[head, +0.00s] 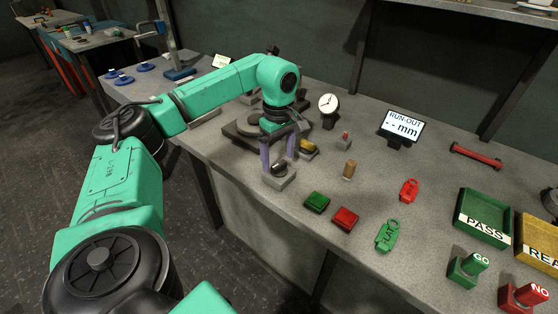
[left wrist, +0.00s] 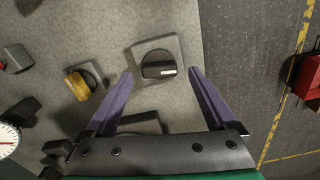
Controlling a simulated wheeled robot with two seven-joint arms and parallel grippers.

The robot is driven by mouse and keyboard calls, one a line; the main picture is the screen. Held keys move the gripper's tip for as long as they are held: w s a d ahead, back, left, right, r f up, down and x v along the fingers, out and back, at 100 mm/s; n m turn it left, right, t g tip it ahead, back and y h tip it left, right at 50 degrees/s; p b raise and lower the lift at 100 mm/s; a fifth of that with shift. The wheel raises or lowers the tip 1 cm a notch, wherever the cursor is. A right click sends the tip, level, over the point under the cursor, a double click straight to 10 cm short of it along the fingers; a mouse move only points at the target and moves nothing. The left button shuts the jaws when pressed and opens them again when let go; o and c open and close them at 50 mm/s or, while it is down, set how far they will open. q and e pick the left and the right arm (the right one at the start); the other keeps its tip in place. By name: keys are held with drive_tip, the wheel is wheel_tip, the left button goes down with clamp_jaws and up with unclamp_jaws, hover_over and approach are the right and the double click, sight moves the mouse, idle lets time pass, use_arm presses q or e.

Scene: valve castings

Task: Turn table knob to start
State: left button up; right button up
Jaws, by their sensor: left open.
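The table knob (left wrist: 158,65) is a black round knob with a white pointer mark on a grey square base (left wrist: 168,45). In the head view the grey base (head: 279,181) sits near the front edge of the bench, and the knob (head: 279,168) shows partly between the fingers. My left gripper (head: 279,163) points down over it. In the left wrist view the open purple fingers (left wrist: 160,72) are on either side of the knob, with a gap on each side; I cannot tell their exact height. My right gripper is not in view.
A yellow-topped block (head: 308,147) stands close behind the knob. Green (head: 316,201) and red (head: 345,217) blocks lie to the right. A dial gauge (head: 328,104), a RUN-OUT display (head: 401,126) and a green PASS tray (head: 482,220) are on the bench. The bench's front edge is close to the knob.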

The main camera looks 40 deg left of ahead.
use_arm(q)
drive_tip(key=shift+d+f, duration=0.1)
drive_tip(key=shift+f, duration=0.85)
drive_tip(key=c, duration=1.4)
drive_tip(key=shift+n, duration=0.3)
drive_tip(key=n+p, duration=0.1)
drive_tip(key=n, duration=0.2)
drive_tip(key=shift+r, duration=0.1)
drive_tip(key=n+p, duration=0.1)
drive_tip(key=n, duration=0.4)
drive_tip(key=shift+n+p, duration=0.4)
drive_tip(key=n+p, duration=0.1)
drive_tip(key=n, duration=0.4)
drive_tip(key=shift+n, duration=0.3)
drive_tip(key=shift+w+n+p, duration=0.1)
drive_tip(key=shift+n+p, duration=0.4)
drive_tip(key=shift+n, duration=2)
drive_tip(key=shift+o, duration=0.2)
